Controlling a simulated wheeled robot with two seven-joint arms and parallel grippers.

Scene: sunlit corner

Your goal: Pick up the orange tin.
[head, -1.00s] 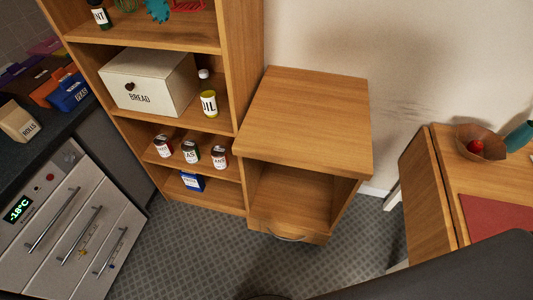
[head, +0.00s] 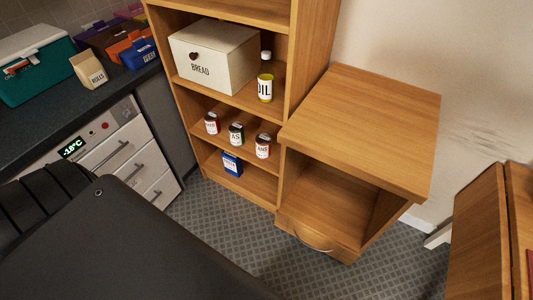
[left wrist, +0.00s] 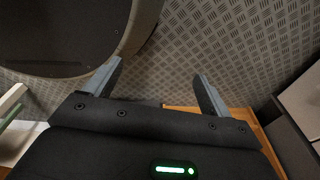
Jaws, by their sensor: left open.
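I cannot make out an orange tin in either view. Several small tins stand on a shelf of the wooden shelf unit in the head view: one with a red and white label (head: 212,123), one green and white (head: 236,133), and one dark red and white (head: 263,146). My left gripper (left wrist: 158,72) shows in the left wrist view with its two fingers wide apart and nothing between them, above the patterned floor. My right gripper is in neither view.
A bread box (head: 213,56) and an oil bottle (head: 265,78) stand above the tins; a blue box (head: 232,163) is below. A wooden cabinet (head: 362,120) with an open niche adjoins the shelf unit. A dark counter (head: 60,110) holds boxes at left.

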